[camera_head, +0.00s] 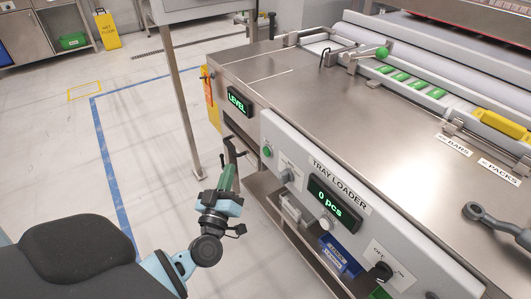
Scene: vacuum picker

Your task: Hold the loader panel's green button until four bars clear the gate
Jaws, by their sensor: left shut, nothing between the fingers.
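The loader panel (351,222) is the grey front face marked TRAY LOADER. Its green button (267,152) sits at the panel's left end. The panel display (329,199) reads 0 pcs. My left gripper (235,150) is shut and empty, just left of the green button in the picture; a gap shows between them. Several green bars (411,83) lie in a row in the lane marked BARS. A metal fitting with a green knob (382,53) stands at the row's far end; I cannot tell whether it is the gate. My right gripper is not in view.
A display (237,102) reading LEVEL is on the bench's left end. A yellow block (502,124) lies by the PACKS label. Knobs (287,175) project from the panel.

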